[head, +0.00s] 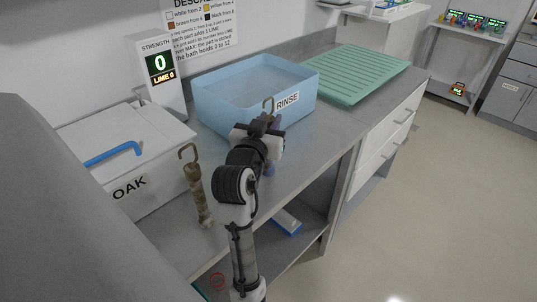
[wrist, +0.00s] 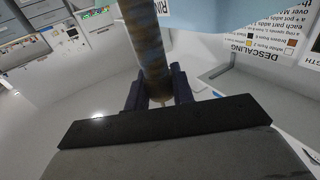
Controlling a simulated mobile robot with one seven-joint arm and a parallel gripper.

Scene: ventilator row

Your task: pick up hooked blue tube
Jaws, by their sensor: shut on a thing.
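My gripper (head: 266,128) is in front of the rinse basin, and its fingers (wrist: 160,88) are shut on a hooked tube. The held tube (wrist: 143,38) looks brown and scaled with bluish-grey bands in the wrist view. In the head view its hook (head: 268,104) rises above the gripper, in front of the basin wall, and a bluish part shows below the gripper. My gripper hides its middle. A second hooked tube (head: 197,190), tan-brown and scaled, stands upright on the bench beside the soak box.
The white soak box (head: 155,185) has a lid with a blue handle (head: 112,154). The pale blue rinse basin (head: 210,110) stands behind my gripper. A green ribbed drying tray (head: 365,75) lies to its right. The strength display (head: 160,70) reads 0. Open floor lies right.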

